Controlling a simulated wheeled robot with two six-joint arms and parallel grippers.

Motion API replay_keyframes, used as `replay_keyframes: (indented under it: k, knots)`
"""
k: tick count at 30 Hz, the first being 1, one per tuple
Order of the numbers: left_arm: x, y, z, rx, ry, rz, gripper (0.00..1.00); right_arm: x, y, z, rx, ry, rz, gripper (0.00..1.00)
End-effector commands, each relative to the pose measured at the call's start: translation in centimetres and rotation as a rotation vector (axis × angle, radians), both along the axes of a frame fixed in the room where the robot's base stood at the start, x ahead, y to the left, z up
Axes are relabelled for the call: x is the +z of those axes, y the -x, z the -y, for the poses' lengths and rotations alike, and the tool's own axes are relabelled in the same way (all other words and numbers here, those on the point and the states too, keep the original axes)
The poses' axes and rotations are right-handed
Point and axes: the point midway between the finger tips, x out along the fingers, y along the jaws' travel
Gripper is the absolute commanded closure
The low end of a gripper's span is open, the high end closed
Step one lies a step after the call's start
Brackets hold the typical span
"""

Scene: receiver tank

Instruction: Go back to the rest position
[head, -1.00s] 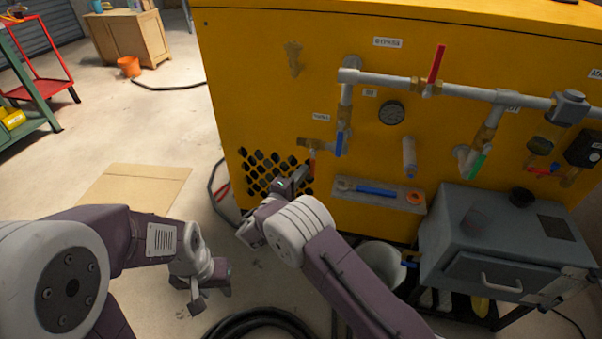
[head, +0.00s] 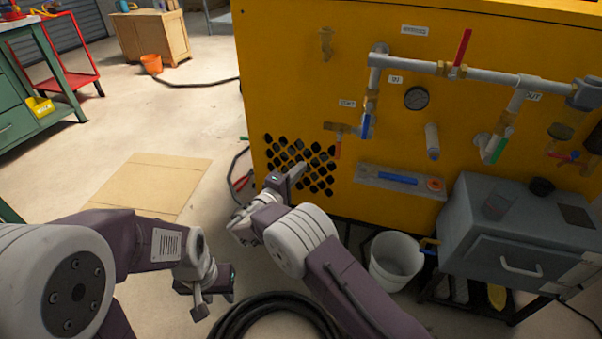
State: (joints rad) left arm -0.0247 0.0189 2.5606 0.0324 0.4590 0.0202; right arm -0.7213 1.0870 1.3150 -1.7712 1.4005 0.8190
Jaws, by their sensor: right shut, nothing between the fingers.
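My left gripper (head: 207,296) hangs low over the concrete floor at the lower left, apart from everything. Its fingers are small and turned so that I cannot tell whether they are open. My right gripper (head: 291,176) is shut and empty, in front of the perforated vent (head: 318,165) on the yellow cabinet (head: 300,80). It is left of and below the small brass valve with an orange-red handle (head: 338,148). I cannot tell how far it is from the cabinet face.
A white bucket (head: 396,262), a grey box unit (head: 515,235) and a coiled black hose (head: 262,312) are close to my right arm. A tool shelf (head: 372,180) sticks out from the cabinet. A cardboard sheet (head: 150,185) lies on open floor at left, near a green bench (head: 20,115).

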Motion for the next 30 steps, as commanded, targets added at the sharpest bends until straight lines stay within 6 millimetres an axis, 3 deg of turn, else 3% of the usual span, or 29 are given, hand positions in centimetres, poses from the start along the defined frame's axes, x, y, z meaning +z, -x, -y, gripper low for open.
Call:
replay_keyframes:
  k: [11, 14, 17, 18, 20, 21, 23, 24, 27, 30]
  knots:
    - [0.1, 0.0, 0.0, 0.000, 0.000, 0.001, 0.64, 0.2, -0.2, 0.5, -0.011, 0.000, 0.000, 1.00]
    - [0.7, 0.0, 0.0, 0.000, 0.000, 0.001, 0.64, 3.2, -1.2, 3.5, -0.068, -0.028, 0.035, 1.00]
    - [1.5, 0.0, 0.0, 0.000, 0.000, 0.001, 0.64, 9.3, -1.8, 9.6, -0.174, -0.079, 0.100, 1.00]
    - [1.9, 0.0, 0.0, 0.000, 0.000, 0.001, 0.64, 11.2, -1.1, 13.0, -0.242, -0.107, 0.104, 1.00]
    - [2.4, 0.0, 0.0, 0.000, 0.000, 0.001, 0.64, 12.5, 1.0, 18.3, -0.358, -0.176, 0.074, 1.00]
    - [2.7, 0.0, 0.0, 0.000, 0.000, 0.001, 0.64, 12.6, 2.9, 21.6, -0.437, -0.232, 0.033, 1.00]
    - [3.2, 0.0, 0.0, 0.000, 0.000, 0.001, 0.64, 11.8, 6.8, 25.8, -0.553, -0.337, -0.057, 1.00]
    - [3.5, 0.0, 0.0, 0.000, 0.000, 0.001, 0.64, 10.7, 9.7, 27.9, -0.626, -0.416, -0.126, 1.00]
    - [4.2, 0.0, 0.0, 0.000, 0.000, 0.001, 0.64, 6.9, 17.8, 30.1, -0.770, -0.649, -0.307, 1.00]
    - [4.6, 0.0, 0.0, 0.000, 0.000, 0.001, 0.64, 3.2, 24.6, 28.5, -0.850, -0.893, -0.453, 1.00]
